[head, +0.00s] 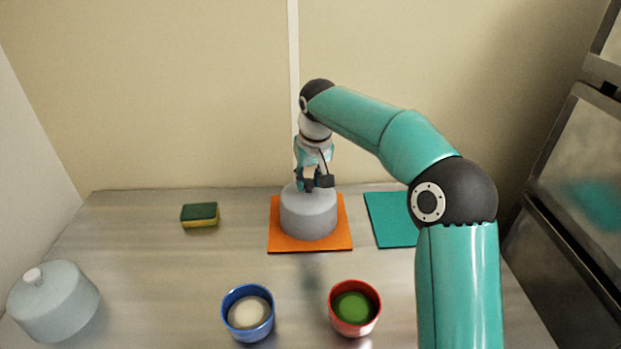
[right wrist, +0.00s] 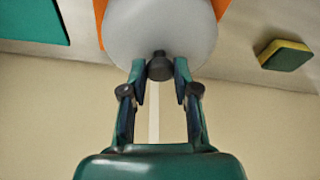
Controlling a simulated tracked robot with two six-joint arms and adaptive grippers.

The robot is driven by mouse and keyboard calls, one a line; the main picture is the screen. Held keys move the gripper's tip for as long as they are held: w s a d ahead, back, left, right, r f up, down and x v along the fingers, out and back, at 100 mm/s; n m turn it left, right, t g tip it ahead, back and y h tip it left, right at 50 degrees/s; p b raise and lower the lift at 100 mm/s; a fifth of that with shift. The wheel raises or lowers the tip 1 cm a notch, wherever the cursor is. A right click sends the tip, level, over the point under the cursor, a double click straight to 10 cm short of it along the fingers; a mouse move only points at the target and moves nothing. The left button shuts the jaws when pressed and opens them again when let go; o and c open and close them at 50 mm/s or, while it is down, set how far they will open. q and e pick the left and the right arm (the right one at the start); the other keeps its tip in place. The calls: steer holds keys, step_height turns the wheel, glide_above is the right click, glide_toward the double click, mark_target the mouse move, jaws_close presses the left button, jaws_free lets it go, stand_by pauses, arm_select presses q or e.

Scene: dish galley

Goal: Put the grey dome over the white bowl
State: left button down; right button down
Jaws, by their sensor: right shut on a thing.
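The grey dome (head: 309,214) stands upright over the orange mat (head: 277,243) near the back middle of the counter. It looks to be at mat level, though I cannot tell if its rim touches. My right gripper (head: 311,184) is above the dome, shut on its dark knob. The right wrist view shows the two fingertips (right wrist: 160,67) on either side of the knob, with the dome (right wrist: 160,25) beyond. No white bowl shows; whether one is hidden under the dome I cannot tell. My left gripper is out of view.
A pale blue-grey dome with a white knob (head: 54,303) stands at the front left. A blue bowl (head: 228,319) with pale contents and a red bowl (head: 334,317) with green contents stand in front. A sponge (head: 200,216) lies back left, a teal mat (head: 390,222) right.

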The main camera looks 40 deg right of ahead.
steer(key=c, duration=0.8)
jaws_free()
